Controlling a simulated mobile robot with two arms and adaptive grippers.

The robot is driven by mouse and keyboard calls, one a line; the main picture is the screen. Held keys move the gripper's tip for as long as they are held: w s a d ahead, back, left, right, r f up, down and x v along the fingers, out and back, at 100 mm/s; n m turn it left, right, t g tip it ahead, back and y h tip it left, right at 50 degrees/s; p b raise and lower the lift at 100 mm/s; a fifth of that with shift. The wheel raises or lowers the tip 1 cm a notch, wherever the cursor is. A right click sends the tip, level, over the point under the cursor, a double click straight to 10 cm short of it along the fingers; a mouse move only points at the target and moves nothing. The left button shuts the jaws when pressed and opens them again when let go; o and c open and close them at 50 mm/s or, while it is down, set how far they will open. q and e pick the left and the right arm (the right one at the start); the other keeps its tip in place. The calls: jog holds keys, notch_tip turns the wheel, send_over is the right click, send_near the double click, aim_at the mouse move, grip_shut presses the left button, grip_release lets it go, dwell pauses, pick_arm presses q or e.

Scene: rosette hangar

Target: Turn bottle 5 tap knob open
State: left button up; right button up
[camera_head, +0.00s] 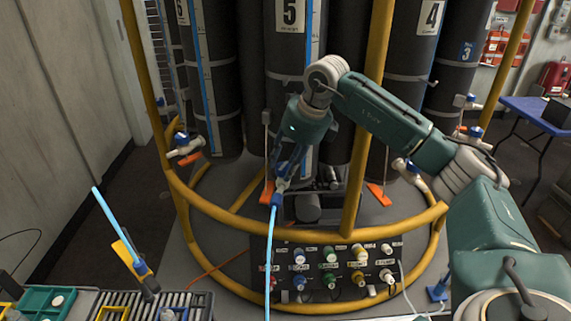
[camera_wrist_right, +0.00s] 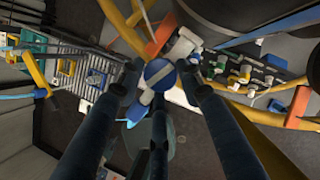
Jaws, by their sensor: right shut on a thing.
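Bottle 5 (camera_head: 280,100) is a tall dark cylinder with a white "5" label, standing at the back of the yellow ring frame. My right gripper (camera_head: 283,175) reaches down in front of its lower part. A white tap body (camera_wrist_right: 183,44) shows just beyond the knob. A light blue hose (camera_head: 270,250) hangs from a blue fitting (camera_head: 277,200) below the gripper. The gripper hides most of this tap in the head view. My left gripper is out of view.
The yellow tubular frame (camera_head: 360,120) surrounds the bottles, with a post close to my right arm. Neighbouring taps (camera_head: 185,148) stand at the left and right. A panel of coloured connectors (camera_head: 330,268) is below. An orange tag (camera_head: 267,193) hangs beside the gripper.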

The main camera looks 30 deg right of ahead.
jog(key=shift+w+d+r+n, duration=0.25)
jog(key=shift+w+r+n, duration=0.05)
jog(key=shift+r+n, duration=0.2)
jog(key=shift+f+y, duration=0.1)
jog(key=shift+y, duration=0.2)
jog(key=o, duration=1.1)
jog(key=shift+w+a+f, duration=0.1)
jog(key=shift+f, duration=0.15)
jog(key=shift+a+f, duration=0.1)
